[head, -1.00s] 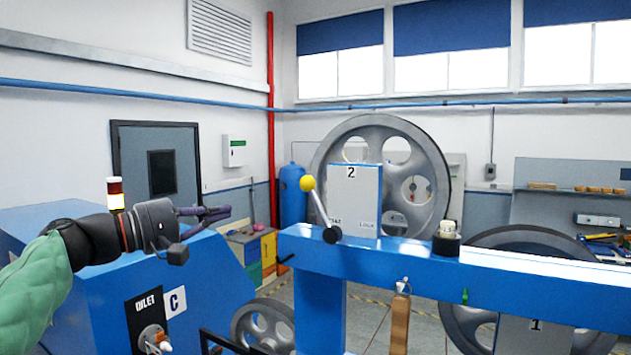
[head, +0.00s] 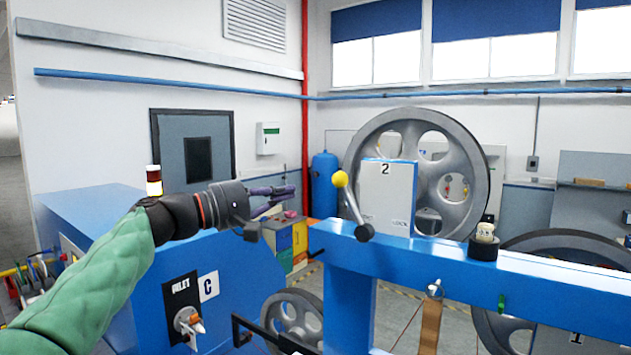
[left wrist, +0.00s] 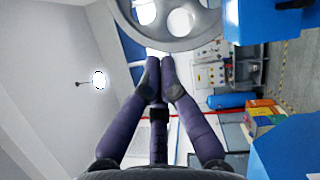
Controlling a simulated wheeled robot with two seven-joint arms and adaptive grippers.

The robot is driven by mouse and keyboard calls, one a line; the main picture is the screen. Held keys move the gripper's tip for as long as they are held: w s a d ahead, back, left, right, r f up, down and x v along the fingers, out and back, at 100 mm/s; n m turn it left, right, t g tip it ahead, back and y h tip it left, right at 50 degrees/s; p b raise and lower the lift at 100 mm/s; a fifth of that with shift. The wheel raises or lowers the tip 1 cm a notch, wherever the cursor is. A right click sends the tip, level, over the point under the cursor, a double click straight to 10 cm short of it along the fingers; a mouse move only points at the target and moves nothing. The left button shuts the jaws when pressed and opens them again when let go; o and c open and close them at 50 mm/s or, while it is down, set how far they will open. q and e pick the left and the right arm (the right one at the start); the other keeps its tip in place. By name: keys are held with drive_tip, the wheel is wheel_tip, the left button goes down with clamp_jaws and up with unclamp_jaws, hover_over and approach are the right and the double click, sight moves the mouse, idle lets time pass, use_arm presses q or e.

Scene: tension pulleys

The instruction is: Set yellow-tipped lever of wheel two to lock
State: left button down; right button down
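The yellow-tipped lever (head: 352,207) stands on a dark pivot at the left end of a blue beam, in front of the grey wheel (head: 356,160) and its panel marked 2 (head: 386,192). The lever leans up and to the left. "LOCK" is faintly printed low on the panel's right side; the label at lower left is hard to read. My left gripper (head: 293,190) is left of the yellow knob and apart from it in the picture. In the left wrist view its purple fingers (left wrist: 161,78) meet at the tips with nothing between them. My right gripper is not in view.
A second wheel (head: 570,243) is at right. A blue machine marked C (head: 240,255) stands below my left arm. Space around the knob looks clear.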

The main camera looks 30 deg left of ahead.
sight(352, 206)
use_arm(q)
drive_tip(key=w+d+r+p, duration=0.1)
drive_tip(key=w+d+p, duration=0.1)
drive_tip(key=d, duration=0.3)
drive_tip(key=shift+x, duration=0.75)
drive_tip(key=shift+s+r, duration=0.1)
drive_tip(key=shift+r, duration=0.05)
drive_tip(key=shift+d+r, duration=0.1)
drive_tip(key=shift+d, duration=0.05)
drive_tip(key=shift+d+r+m+p, duration=0.15)
drive_tip(key=shift+m+p, duration=0.2)
drive_tip(key=shift+m, duration=0.05)
